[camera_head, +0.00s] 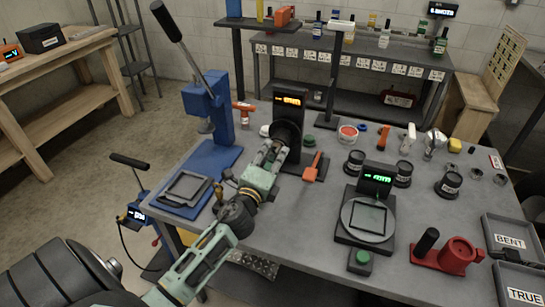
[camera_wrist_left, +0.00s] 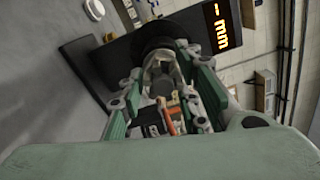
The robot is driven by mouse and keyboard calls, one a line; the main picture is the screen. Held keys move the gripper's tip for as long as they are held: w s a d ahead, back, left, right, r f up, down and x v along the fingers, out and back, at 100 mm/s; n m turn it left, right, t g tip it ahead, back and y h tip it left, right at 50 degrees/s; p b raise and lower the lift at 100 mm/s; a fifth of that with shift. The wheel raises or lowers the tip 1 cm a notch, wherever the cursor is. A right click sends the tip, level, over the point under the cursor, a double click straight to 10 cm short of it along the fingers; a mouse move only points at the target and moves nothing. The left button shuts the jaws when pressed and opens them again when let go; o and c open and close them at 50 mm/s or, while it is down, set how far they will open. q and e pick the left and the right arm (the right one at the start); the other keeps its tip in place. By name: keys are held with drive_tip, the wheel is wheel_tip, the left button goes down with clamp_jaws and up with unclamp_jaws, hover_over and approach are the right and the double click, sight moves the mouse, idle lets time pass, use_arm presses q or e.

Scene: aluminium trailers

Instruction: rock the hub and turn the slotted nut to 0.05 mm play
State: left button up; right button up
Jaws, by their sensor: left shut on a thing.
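A black stand (camera_head: 296,110) with an orange-lit display carries a dark round hub (camera_head: 285,134) on its front. My left gripper (camera_head: 273,152) reaches in from the lower left, its fingertips at the hub's front face. In the left wrist view the gripper (camera_wrist_left: 166,70) is shut at the dark round hub (camera_wrist_left: 160,42), beside the orange display (camera_wrist_left: 219,28). The fingers hide the middle of the hub, so I cannot make out the slotted nut. The display digits are too small to read surely. My right gripper is not in view.
An orange paddle-shaped tool (camera_head: 312,167) lies close right of the stand. A blue lever press (camera_head: 213,110) stands to the left. A round scale (camera_head: 368,218), a red fixture (camera_head: 448,254) and trays marked BENT (camera_head: 512,240) and TRUE (camera_head: 520,290) are to the right.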

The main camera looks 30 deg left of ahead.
use_arm(q)
drive_tip(key=shift+s+f, duration=0.15)
drive_tip(key=shift+f, duration=0.35)
drive_tip(key=o, duration=1)
drive_tip(key=shift+a, duration=0.1)
drive_tip(key=shift+o, duration=0.2)
drive_tip(key=shift+r, duration=0.1)
drive_tip(key=shift+r, duration=0.15)
drive_tip(key=v, duration=1.2)
